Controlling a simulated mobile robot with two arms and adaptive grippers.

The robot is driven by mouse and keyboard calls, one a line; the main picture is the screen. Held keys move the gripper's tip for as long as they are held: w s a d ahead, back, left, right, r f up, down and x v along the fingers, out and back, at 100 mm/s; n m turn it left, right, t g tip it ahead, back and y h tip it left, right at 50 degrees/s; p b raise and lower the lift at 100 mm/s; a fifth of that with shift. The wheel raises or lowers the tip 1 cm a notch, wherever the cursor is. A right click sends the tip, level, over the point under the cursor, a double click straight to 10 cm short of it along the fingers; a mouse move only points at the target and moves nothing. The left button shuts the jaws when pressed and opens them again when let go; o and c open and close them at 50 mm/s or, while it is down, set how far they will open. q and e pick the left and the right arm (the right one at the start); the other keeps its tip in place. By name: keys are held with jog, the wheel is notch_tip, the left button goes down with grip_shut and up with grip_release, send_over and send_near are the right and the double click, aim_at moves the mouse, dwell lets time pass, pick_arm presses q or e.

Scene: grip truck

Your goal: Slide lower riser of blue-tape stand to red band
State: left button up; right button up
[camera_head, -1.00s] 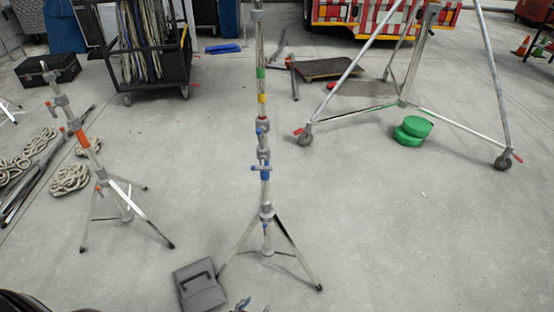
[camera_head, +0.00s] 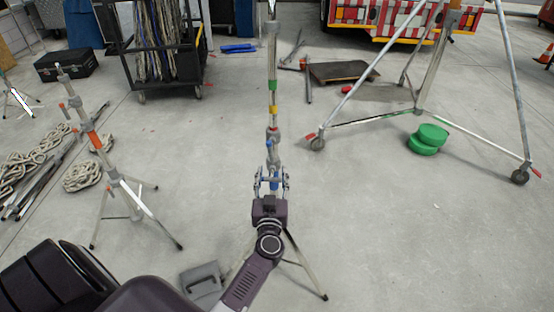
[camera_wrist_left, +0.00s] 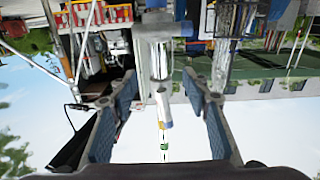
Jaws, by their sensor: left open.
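The blue-tape stand (camera_head: 273,155) stands upright on a tripod in the middle of the head view. Its upper tube carries a green band (camera_head: 273,86), a yellow band (camera_head: 273,110) and a thin red band (camera_head: 273,128) above a grey collar. Blue tape and blue knobs show lower down. My left gripper (camera_head: 271,181) is open, with a finger on each side of the stand near the blue tape. In the left wrist view the picture is inverted, and the stand's tube (camera_wrist_left: 160,65) lies between the spread fingers (camera_wrist_left: 160,120). Contact cannot be told. My right gripper is not in view.
An orange-taped stand (camera_head: 92,137) is at left, by coiled rope (camera_head: 84,176). A grey case (camera_head: 201,280) lies near the tripod's feet. A cable cart (camera_head: 165,60) is behind. A wheeled frame (camera_head: 420,110) and green discs (camera_head: 428,139) are at right. Floor at front right is clear.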

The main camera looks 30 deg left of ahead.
pick_arm(q)
jog(key=b+x, duration=0.2)
jog(key=x, duration=0.4)
jog(key=shift+w+a+f+b, duration=0.1)
jog(key=shift+w+f+b, duration=0.1)
jog(key=shift+b, duration=0.2)
jog(key=shift+x, duration=2.95)
jog(key=shift+r, duration=0.2)
jog(key=shift+c, duration=0.5)
grip_shut()
